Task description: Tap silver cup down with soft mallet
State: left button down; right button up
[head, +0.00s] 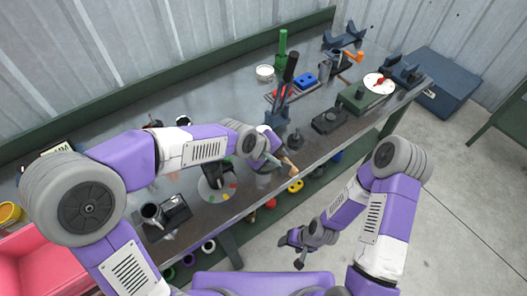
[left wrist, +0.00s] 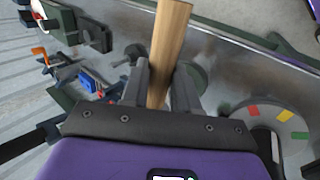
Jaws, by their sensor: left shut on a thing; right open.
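My left gripper (head: 279,163) is shut on a pale wooden handle (head: 291,170), which I take to be the mallet's. It is above the bench's front edge. In the left wrist view the handle (left wrist: 168,45) stands between the two fingers (left wrist: 160,88) and runs out at the top. I cannot make out the mallet's soft head. A silver cup-like part (head: 151,212) sits at a black block (head: 175,216) at the bench's lower left, well apart from the left gripper. My right gripper (head: 297,250) is open and empty, off the bench's front.
A round grey plate with coloured marks (head: 208,193) lies under my left arm; it also shows in the left wrist view (left wrist: 288,118). Dark clamps (head: 276,112), a blue block (head: 305,80) and a green fixture (head: 362,100) crowd the bench's right part. A pink bin (head: 45,250) is at left.

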pick_arm(q)
notch_tip(320, 180, up, 8)
jog(key=p, duration=0.5)
jog(key=shift+f+p, duration=0.15)
jog(key=shift+p, duration=0.25)
jog(key=shift+f, duration=0.1)
